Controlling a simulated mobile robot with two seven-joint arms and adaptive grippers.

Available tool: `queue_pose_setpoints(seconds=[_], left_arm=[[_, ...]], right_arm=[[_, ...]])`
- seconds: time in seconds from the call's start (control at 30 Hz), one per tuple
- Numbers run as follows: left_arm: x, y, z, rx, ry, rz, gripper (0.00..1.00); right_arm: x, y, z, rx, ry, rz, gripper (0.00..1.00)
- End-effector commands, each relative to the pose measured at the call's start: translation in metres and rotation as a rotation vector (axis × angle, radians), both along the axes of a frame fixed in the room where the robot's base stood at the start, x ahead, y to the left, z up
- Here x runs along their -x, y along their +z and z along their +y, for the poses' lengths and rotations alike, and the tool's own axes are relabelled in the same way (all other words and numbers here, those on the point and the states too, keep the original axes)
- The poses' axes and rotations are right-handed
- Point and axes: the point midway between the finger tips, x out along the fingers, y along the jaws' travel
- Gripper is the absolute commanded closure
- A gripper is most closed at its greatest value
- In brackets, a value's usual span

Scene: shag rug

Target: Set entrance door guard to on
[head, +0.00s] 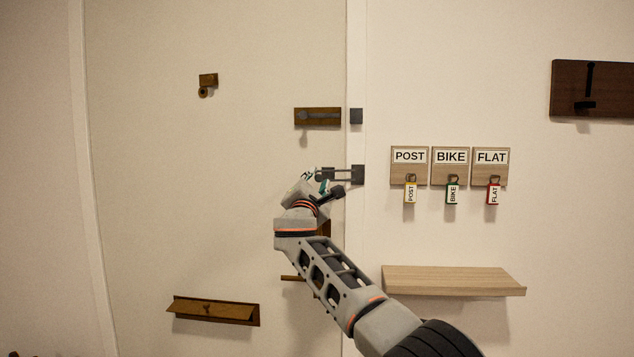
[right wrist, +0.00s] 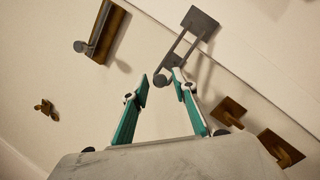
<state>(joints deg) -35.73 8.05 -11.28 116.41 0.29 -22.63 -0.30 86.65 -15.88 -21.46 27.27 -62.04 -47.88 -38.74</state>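The door guard (head: 357,175) is a dark grey plate on the frame strip at the door's right edge. Its looped bar (head: 341,174) points left over the door; plate (right wrist: 202,22) and bar (right wrist: 179,48) also show in the right wrist view. My right gripper (head: 322,184) is at the bar's free end, partly hidden by its own wrist. In the right wrist view my right gripper (right wrist: 161,80) has its teal fingers apart, with the bar's round knob (right wrist: 161,81) between the tips in the picture. Contact cannot be told. My left gripper is out of view.
A brown bolt plate (head: 302,122) sits above the guard, with its keeper (head: 356,116) on the frame. POST, BIKE and FLAT key hooks (head: 451,154) hang on the right wall above a wooden shelf (head: 455,281). A letter flap (head: 212,310) is low on the door.

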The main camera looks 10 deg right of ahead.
Motion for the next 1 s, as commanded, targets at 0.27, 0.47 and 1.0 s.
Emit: queue_pose_setpoints(seconds=[0.27,0.47,1.0], left_arm=[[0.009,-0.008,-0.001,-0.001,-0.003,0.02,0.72],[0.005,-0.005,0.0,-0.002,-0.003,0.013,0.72],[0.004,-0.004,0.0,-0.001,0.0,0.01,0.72]], right_arm=[[0.0,0.0,0.0,0.001,-0.001,0.0,0.69],[0.002,-0.002,0.002,0.0,0.001,-0.001,0.69],[0.042,-0.014,0.014,-0.002,0.001,-0.002,0.69]])
